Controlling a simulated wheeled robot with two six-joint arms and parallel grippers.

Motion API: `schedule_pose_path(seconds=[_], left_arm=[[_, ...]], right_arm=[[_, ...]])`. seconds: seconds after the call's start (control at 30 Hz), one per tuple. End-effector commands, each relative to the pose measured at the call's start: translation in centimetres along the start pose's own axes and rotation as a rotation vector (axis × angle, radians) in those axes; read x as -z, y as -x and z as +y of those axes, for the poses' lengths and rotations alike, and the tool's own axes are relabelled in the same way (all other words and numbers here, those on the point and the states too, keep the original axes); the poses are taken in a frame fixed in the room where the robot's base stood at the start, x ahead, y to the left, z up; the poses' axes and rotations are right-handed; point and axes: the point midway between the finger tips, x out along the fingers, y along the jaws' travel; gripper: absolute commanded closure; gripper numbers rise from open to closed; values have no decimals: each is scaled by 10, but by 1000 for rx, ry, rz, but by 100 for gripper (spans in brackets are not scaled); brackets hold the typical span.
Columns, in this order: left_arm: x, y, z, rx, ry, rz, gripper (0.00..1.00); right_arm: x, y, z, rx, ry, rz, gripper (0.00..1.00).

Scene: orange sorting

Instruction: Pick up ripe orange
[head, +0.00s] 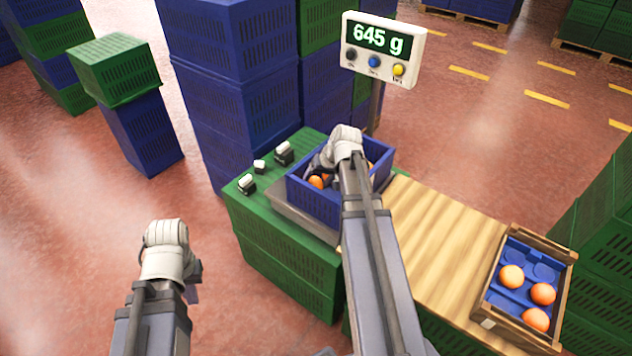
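A blue crate (318,205) sits on the scale at the middle of the head view. An orange (316,182) shows inside it; the rest of its contents is mostly hidden by my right arm. My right gripper (322,166) is over and partly inside this crate, and its wrist hides whether its fingers hold anything. A wooden tray (558,312) with a blue insert holds a paler orange (512,276) and two deeper orange ones (543,294), (536,319). My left gripper (194,290) hangs at the lower left, away from the fruit; its fingers are mostly hidden behind the wrist.
The scale display (382,50) reads 645 g. Small weights or blocks (284,152) stand on the green crates (285,262) beside the blue crate. A wooden board (440,235) runs toward the tray. Tall blue crate stacks (235,100) rise behind; floor is open at left.

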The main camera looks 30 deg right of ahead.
Motion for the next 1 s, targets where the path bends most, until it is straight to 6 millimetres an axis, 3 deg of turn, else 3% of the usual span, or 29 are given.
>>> schedule_pose_path(seconds=[0.57,1.0], left_arm=[[-4,76,-7,0,0,0,100],[-9,148,-14,0,1,0,100]], right_arm=[[22,70,-23,0,0,0,89],[42,136,-44,0,0,0,89]])
